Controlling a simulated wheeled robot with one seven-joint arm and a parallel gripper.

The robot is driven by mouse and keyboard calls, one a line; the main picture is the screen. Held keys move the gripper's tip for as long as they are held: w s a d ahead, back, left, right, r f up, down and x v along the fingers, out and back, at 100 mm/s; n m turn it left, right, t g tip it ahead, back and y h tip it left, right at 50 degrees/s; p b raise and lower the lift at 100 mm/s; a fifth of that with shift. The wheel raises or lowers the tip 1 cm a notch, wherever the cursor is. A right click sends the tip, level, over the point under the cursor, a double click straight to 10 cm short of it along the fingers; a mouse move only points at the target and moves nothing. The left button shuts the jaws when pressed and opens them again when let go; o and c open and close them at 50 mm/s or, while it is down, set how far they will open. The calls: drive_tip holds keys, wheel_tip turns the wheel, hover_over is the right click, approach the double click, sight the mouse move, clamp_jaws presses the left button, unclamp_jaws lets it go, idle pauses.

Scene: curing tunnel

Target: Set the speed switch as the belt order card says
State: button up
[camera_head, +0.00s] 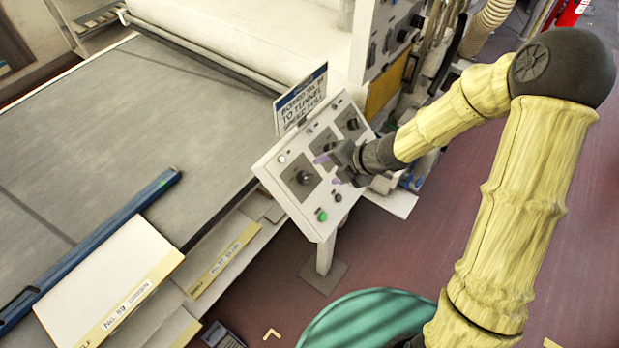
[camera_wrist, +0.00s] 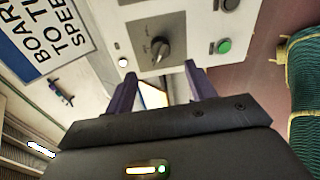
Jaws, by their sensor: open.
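The control panel (camera_head: 268,169) is a tilted light-grey box on a post, with several dark rotary switches on grey plates. The nearest switch (camera_head: 303,177) also shows in the wrist view (camera_wrist: 160,49), just beyond my fingers. Its setting is too small to read. The order card (camera_head: 301,98) stands at the panel's top edge and shows partly in the wrist view (camera_wrist: 42,38).
A green button (camera_head: 322,216) and a dark button (camera_head: 338,198) sit on the panel's lower edge. A wide grey belt (camera_head: 100,120) lies left, with a blue bar (camera_head: 100,240) and a labelled white board (camera_head: 95,285). A green round object (camera_head: 365,318) stands in front.

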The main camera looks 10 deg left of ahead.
sight(309, 176)
drive_tip(key=x, duration=0.9)
drive_tip(key=shift+w+a+f, duration=0.1)
drive_tip(key=shift+a+f, duration=0.1)
drive_tip(key=c, duration=1)
drive_tip(key=shift+o, duration=0.2)
